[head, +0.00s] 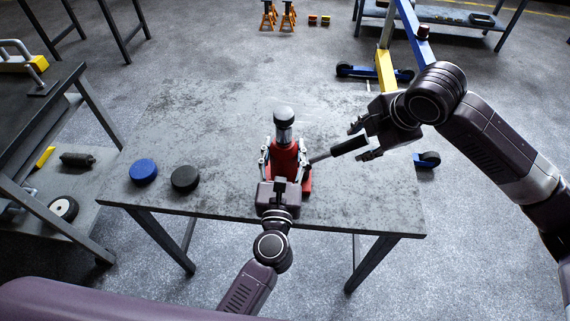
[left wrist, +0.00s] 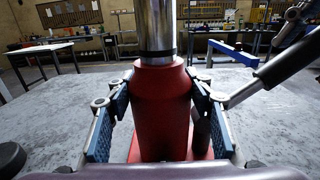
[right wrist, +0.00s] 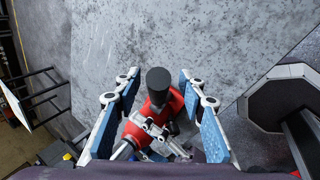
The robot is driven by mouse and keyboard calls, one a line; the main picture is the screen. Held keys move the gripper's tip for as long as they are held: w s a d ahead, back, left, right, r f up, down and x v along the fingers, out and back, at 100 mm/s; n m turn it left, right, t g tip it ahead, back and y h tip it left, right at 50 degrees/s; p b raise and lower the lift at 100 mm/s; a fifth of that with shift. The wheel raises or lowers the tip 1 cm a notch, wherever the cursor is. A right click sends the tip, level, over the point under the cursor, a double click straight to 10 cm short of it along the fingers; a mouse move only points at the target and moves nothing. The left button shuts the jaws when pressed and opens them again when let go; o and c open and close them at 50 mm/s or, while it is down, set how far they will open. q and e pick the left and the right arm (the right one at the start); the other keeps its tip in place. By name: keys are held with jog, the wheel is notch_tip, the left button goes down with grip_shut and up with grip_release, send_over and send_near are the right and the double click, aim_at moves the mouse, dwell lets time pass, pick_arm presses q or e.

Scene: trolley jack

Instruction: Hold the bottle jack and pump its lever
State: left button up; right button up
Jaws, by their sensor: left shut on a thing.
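The red bottle jack (head: 285,160) stands upright on the grey table (head: 225,120), with a shiny ram and dark cap on top. My left gripper (head: 285,158) is shut on its body from the front. In the left wrist view the blue pads flank the red body (left wrist: 160,110). The lever (head: 349,145) rises from the jack's right side and ends in a black grip. My right gripper (head: 363,140) is open around the grip's end. In the right wrist view the black grip (right wrist: 158,80) lies between the spread fingers, with a gap on both sides.
A blue puck (head: 143,171) and a black puck (head: 185,178) lie on the table left of the jack. The table's far part is clear. A blue and yellow hoist (head: 385,70) stands behind right, and a shelved cart (head: 50,150) stands at left.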

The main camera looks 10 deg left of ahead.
jog(key=v, duration=1)
jog(key=shift+s+r, duration=0.2)
jog(key=shift+r, duration=0.15)
jog(key=x, duration=0.4)
jog(key=a+x, duration=0.1)
jog(key=x, duration=0.8)
jog(key=shift+s+a+r, duration=0.1)
jog(key=shift+s+a, duration=0.2)
jog(key=shift+s, duration=0.05)
grip_shut()
